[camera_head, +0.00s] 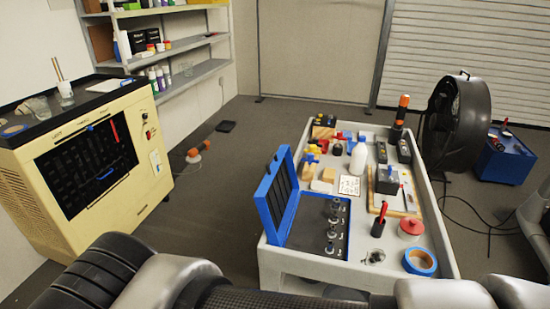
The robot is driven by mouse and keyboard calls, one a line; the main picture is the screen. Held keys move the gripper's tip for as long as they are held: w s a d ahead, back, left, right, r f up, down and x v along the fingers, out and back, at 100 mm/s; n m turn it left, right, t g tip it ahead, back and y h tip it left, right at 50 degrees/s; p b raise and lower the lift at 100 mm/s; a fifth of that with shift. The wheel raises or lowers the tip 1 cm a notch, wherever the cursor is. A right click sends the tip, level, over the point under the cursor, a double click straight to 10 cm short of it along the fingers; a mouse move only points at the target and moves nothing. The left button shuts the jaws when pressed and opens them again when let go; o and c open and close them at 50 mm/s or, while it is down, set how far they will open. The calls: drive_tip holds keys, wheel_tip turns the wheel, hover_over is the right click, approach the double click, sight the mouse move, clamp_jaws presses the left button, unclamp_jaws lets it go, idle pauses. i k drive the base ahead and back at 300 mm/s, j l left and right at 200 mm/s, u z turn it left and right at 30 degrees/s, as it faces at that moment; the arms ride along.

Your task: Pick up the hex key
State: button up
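I cannot pick out a hex key for certain at this size. A grey workbench cart (434,226) in the middle right holds many small tools and parts. An open blue case (268,204) on its near left side holds a row of small metal pieces (331,233). A red-handled tool (381,213) stands near the front, beside a small metallic round part (375,257). A wooden board (379,209) with a dark box (387,180) on it lies further back. My gripper is not in view; parts of my arm cross the bottom edge.
Blue tape (420,261) and a red-lidded jar (411,228) sit at the cart's near right corner. A white bottle (358,158) stands mid-cart. A large black fan (458,120) is right, a cream cabinet (75,190) left. Floor between cabinet and cart is mostly clear.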

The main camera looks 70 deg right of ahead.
sight(311, 156)
drive_tip(key=i+l+z, duration=0.1)
drive_tip(key=i+z, duration=0.3)
drive_tip(key=i+j+z, duration=0.1)
drive_tip(key=i+z, duration=0.25)
drive_tip(key=i+j+z, duration=0.2)
drive_tip(key=i+z, duration=0.2)
drive_tip(key=i, duration=0.15)
drive_tip(key=i+j+z, duration=0.4)
drive_tip(key=i+l+z, duration=0.7)
drive_tip(key=z, duration=0.25)
drive_tip(key=i+l+z, duration=0.15)
drive_tip(key=i+z, duration=0.8)
drive_tip(key=i+l+z, duration=0.15)
drive_tip(key=z, duration=0.15)
drive_tip(key=l, duration=0.15)
